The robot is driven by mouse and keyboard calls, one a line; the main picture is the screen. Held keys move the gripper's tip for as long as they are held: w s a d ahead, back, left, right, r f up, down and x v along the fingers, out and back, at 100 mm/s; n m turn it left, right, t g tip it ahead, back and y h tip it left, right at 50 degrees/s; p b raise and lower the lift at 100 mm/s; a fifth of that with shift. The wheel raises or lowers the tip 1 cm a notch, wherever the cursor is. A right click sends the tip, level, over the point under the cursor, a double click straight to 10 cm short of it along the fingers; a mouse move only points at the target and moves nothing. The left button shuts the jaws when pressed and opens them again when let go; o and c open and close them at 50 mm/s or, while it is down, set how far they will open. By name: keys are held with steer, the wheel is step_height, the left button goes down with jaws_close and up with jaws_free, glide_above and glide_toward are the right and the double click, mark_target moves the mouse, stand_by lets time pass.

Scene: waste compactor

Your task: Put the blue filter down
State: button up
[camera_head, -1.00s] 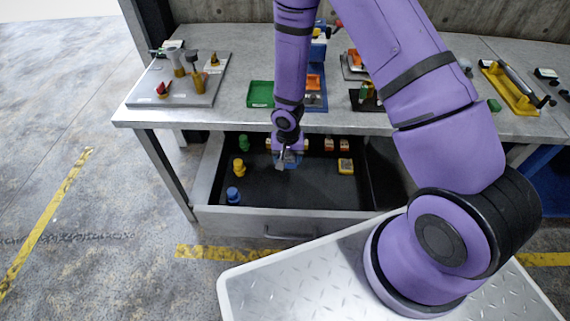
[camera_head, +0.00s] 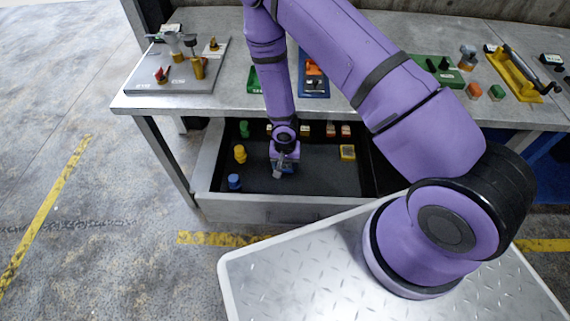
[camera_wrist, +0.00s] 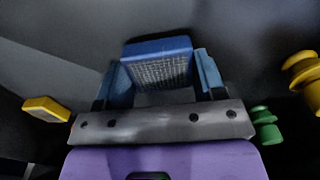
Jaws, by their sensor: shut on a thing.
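The blue filter (camera_wrist: 158,65) is a blue-framed block with a grey mesh face. It sits between the two fingers of my gripper (camera_wrist: 155,82) in the wrist view. My gripper (camera_head: 281,170) is shut on it and points down inside the open drawer (camera_head: 330,180) in the head view. The filter is small and mostly hidden by my gripper there. I cannot tell whether it touches the drawer's dark floor.
In the drawer, a blue piece (camera_head: 234,181), a yellow piece (camera_head: 240,154) and a green piece (camera_head: 244,129) stand along the left. A yellow block (camera_head: 347,152) lies at the right. The floor between is bare. The workbench (camera_head: 235,100) is above and behind.

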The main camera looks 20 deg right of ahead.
steer(key=shift+f, duration=0.35)
steer(key=shift+f, duration=0.15)
steer(key=o, duration=1)
steer(key=shift+c, duration=0.2)
